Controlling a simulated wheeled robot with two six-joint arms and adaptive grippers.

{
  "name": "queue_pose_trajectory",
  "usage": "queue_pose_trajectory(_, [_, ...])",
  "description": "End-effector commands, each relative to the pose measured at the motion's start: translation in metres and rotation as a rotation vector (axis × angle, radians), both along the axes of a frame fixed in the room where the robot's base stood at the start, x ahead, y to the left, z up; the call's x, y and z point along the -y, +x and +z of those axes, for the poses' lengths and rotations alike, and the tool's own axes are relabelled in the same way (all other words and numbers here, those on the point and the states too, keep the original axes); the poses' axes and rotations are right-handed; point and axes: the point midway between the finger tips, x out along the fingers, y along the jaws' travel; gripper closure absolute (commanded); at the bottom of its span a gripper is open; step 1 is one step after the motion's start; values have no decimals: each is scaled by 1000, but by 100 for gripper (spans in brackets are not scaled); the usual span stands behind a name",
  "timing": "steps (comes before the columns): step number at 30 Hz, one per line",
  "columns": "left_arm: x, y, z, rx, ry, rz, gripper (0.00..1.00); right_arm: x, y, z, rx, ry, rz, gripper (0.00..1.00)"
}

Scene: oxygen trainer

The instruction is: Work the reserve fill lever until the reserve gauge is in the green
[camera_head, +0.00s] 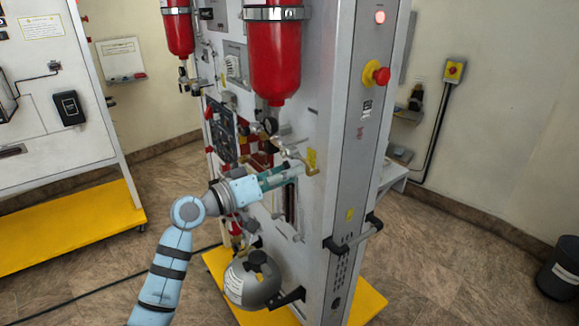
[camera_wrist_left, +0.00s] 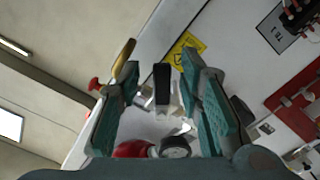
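My left gripper (camera_head: 296,171) reaches to the front of the grey trainer cabinet, below the red cylinders. In the left wrist view its teal fingers (camera_wrist_left: 162,85) stand apart. A black-ended bar (camera_wrist_left: 162,76), which looks like the lever, lies between them with a gap on each side. A brass handle (camera_head: 310,170) shows by the fingertips in the head view; I cannot tell which of these is the reserve fill lever. A small round gauge (camera_head: 270,126) sits above the gripper and also shows in the left wrist view (camera_wrist_left: 176,147). Its reading is too small to tell. My right gripper is out of view.
Red cylinders (camera_head: 275,60) hang above the arm. A grey sphere (camera_head: 252,280) sits low on the cabinet. A red stop button (camera_head: 380,75) and a side handle (camera_head: 354,237) stick out on the right. Open floor lies to the left.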

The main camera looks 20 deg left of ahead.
Motion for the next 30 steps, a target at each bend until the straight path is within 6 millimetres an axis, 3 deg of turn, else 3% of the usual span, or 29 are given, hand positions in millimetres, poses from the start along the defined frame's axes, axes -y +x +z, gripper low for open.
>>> queue_pose_trajectory(11, [7, 8, -1, 0, 1, -1, 67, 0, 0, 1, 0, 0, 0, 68])
queue_pose_trajectory(17, [7, 8, -1, -1, 1, -1, 99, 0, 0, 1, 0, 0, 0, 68])
queue_pose_trajectory(18, [7, 8, -1, -1, 1, -1, 100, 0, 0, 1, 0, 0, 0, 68])
queue_pose_trajectory(30, [5, 9, -5, 32, 37, 1, 100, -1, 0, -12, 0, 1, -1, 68])
